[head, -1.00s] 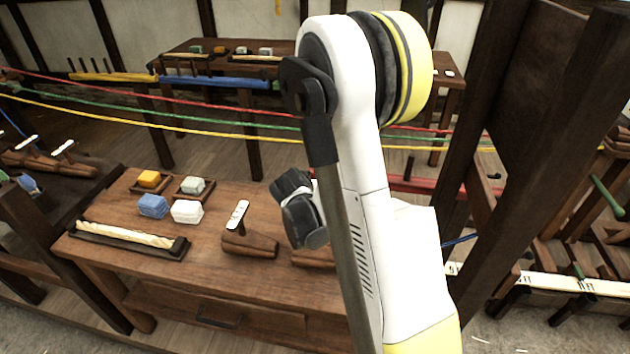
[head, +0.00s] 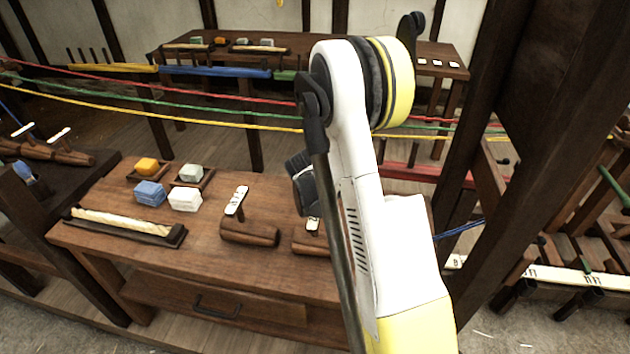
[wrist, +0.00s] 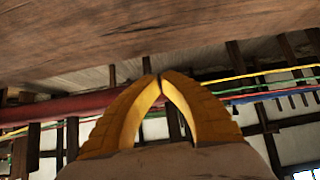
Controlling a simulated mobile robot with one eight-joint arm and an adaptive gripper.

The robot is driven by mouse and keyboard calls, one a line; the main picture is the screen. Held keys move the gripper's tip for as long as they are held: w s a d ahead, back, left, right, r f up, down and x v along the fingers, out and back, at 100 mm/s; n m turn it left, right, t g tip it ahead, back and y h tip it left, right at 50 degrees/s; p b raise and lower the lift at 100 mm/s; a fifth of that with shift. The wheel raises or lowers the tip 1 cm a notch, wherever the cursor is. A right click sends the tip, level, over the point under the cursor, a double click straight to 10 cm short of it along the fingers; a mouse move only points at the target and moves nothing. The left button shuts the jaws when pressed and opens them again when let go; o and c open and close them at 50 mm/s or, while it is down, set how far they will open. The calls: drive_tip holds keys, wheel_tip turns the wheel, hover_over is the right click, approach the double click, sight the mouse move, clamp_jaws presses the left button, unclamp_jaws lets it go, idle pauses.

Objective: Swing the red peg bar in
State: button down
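The red peg bar (head: 412,173) shows in the head view to the right of my arm, with dark upright pegs; my arm hides its left part. In the wrist view a red bar (wrist: 65,108) runs in from the left edge and passes behind my fingers. My gripper (wrist: 160,76) has yellow fingers whose tips come together, with nothing visible between them. The bar appears beyond the fingers; I cannot tell how far. In the head view my gripper is hidden behind my arm.
Yellow (head: 112,68), blue (head: 215,72) and green (head: 285,75) bars line up at the back left. Red, green and yellow ropes cross the view. A wooden bench (head: 270,275) with blocks and wooden tools stands in front. A dark post (head: 520,130) stands right of my arm.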

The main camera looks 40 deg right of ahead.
drive_tip(key=shift+w+d+r, duration=0.1)
drive_tip(key=shift+w+d, duration=0.5)
drive_tip(key=shift+d, duration=0.05)
